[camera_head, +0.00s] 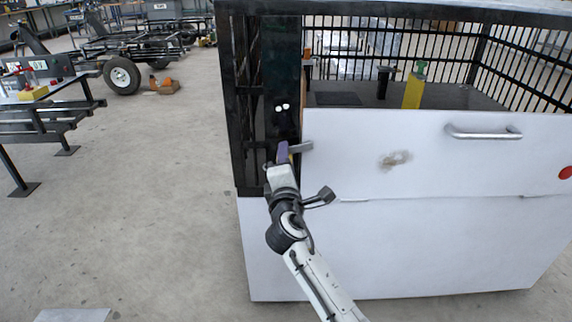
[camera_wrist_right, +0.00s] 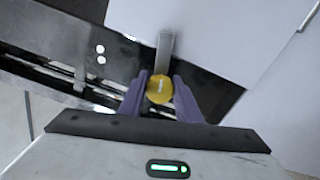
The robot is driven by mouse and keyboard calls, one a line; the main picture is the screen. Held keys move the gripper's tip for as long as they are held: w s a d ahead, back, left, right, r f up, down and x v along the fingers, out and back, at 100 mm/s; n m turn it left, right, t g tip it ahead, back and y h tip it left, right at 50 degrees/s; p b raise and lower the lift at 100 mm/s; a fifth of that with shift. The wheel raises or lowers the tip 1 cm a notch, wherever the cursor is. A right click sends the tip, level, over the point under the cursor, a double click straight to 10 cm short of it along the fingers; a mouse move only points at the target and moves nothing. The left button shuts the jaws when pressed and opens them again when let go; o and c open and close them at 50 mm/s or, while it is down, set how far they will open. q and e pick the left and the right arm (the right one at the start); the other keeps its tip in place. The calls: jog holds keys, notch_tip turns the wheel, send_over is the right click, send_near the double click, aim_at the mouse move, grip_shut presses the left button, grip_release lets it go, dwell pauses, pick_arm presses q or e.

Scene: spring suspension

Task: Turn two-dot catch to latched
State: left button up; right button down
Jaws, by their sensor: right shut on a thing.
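The two-dot catch shows in the head view as a grey bar (camera_head: 301,147) on the black post, below two white dots (camera_head: 282,107). The bar points right, its free end at the left edge of the white panel (camera_head: 350,140). In the right wrist view the catch has a round yellow knob (camera_wrist_right: 159,88), with the grey bar (camera_wrist_right: 165,50) running up from it. My right gripper (camera_head: 284,152) is shut on the knob, its purple fingers on either side of it in the wrist view (camera_wrist_right: 160,96). My left gripper is not in view.
The white panel has a metal handle (camera_head: 484,132) and a red round spot (camera_head: 565,172) at the right. Inside the black-barred cage stands a yellow bottle-like item (camera_head: 413,92).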

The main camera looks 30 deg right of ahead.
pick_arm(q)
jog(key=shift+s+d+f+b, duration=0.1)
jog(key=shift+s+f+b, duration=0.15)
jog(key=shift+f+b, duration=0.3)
pick_arm(e)
jog(key=shift+f+m, duration=0.15)
jog(key=shift+m, duration=1.15)
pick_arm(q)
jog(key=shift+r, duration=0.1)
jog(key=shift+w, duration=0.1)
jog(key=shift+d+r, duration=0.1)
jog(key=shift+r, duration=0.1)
pick_arm(e)
jog(key=c, duration=1.3)
grip_release()
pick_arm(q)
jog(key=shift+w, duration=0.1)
